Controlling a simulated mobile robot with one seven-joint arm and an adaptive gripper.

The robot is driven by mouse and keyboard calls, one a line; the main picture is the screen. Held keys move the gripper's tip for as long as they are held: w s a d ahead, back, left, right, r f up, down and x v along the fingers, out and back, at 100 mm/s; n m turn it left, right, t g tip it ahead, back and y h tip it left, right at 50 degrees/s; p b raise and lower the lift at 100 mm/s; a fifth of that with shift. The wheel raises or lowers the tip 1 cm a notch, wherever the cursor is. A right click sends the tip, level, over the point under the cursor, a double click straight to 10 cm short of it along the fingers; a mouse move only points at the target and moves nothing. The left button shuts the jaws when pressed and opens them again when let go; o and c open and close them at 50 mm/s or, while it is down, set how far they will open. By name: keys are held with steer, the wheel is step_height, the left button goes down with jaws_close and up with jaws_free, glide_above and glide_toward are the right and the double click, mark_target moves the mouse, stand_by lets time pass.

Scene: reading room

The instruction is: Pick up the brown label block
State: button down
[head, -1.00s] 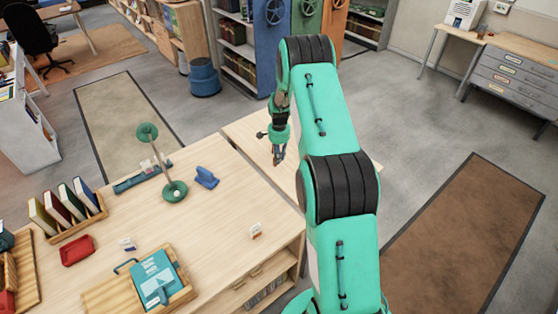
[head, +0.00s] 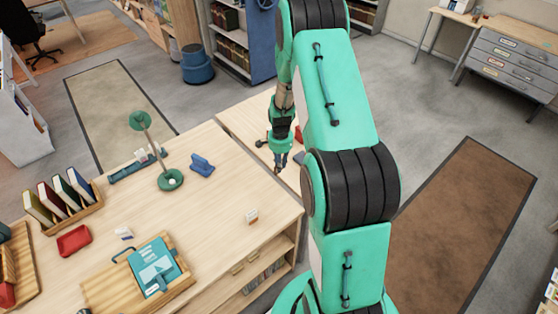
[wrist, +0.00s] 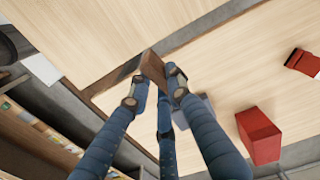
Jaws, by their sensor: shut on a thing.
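The brown label block (wrist: 152,64) is a small brown piece between my gripper's fingertips in the wrist view. My gripper (wrist: 157,75) has blue fingers, shut on the block from its sides. Part of the block is hidden by the fingertips. In the head view my gripper (head: 279,168) hangs fingers down over the pale side table, near the larger table's edge. The block is too small to make out there. I cannot tell how high it is above the wood.
In the wrist view a red block (wrist: 259,136), another red piece (wrist: 303,62) and a grey block (wrist: 190,108) are near the fingers. In the head view the large table (head: 215,240) holds a green lamp (head: 168,180), a blue piece (head: 201,166) and a book rack (head: 75,210).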

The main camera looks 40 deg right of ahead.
steer(key=shift+s+a, duration=0.1)
steer(key=shift+s, duration=0.15)
stand_by(0.6)
